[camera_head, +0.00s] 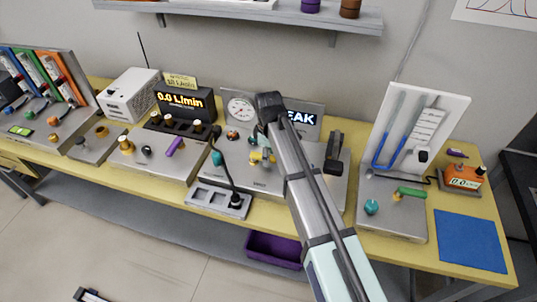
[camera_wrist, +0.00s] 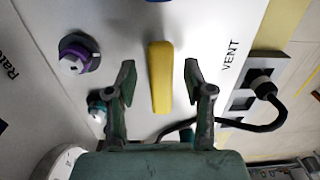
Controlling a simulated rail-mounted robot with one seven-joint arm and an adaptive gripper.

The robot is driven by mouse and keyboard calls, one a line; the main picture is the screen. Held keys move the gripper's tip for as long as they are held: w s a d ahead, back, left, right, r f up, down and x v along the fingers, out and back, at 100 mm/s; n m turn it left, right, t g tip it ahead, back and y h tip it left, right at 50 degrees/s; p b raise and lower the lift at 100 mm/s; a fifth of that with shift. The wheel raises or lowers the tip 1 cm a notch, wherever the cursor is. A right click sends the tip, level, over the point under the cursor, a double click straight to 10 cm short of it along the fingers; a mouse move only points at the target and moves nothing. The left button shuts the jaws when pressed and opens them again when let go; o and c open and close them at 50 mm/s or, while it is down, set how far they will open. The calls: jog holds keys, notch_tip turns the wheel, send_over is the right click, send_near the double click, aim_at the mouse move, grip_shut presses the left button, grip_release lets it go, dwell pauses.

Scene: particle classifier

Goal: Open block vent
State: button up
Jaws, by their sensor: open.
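The yellow vent handle (camera_wrist: 161,78) stands on a pale panel beside the printed word VENT in the wrist view. It runs lengthwise, up and down in that picture. My gripper (camera_wrist: 160,74) is open, with one dark green finger on each side of the handle and a visible gap on both sides. How deep the fingers reach around it I cannot tell. In the head view, yellow valve parts (camera_head: 262,157) show on the middle panel (camera_head: 250,178), just left of my arm. My arm hides part of that panel, and my fingers are hard to make out there.
A purple knob (camera_wrist: 76,54) and a teal knob (camera_wrist: 97,104) are left of the handle. A socket strip (camera_wrist: 245,92) with a black plug and cable lies to the right. The bench also holds a flow display (camera_head: 183,103), a gauge (camera_head: 240,110) and a blue-tube manometer (camera_head: 415,128).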

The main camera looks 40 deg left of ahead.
jog(key=shift+r, duration=0.15)
notch_tip(320, 180, up, 12)
dwell(0.4)
dwell(0.3)
